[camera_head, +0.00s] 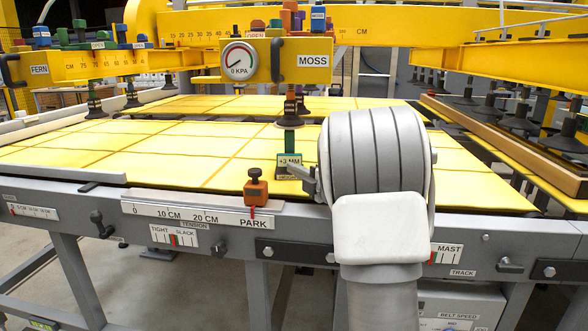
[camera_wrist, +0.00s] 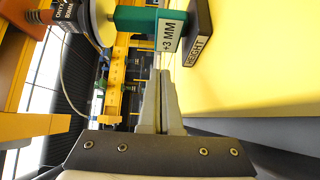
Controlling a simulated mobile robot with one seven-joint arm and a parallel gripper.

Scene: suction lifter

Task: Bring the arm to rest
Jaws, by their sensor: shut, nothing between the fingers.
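My gripper (camera_wrist: 162,85) is shut and empty in the wrist view, its two fingers together. In the head view only part of my gripper (camera_head: 312,186) shows, left of the big grey and white arm link that hides the rest. It is beside a green block marked "+3 MM" (camera_head: 290,160), which also shows in the wrist view (camera_wrist: 135,20). I cannot tell whether the fingertips touch the block. The block stands under a suction cup (camera_head: 291,119), on a dark foot marked "HEIGHT" (camera_wrist: 198,32).
The yellow sheet (camera_head: 180,150) covers the grey table. A yellow box marked "MOSS" (camera_head: 313,60) with a gauge (camera_head: 239,62) hangs above it. An orange PARK pointer (camera_head: 255,188) sits on the front scale. Several suction cups (camera_head: 515,120) hang at right near a wooden rail (camera_head: 490,135).

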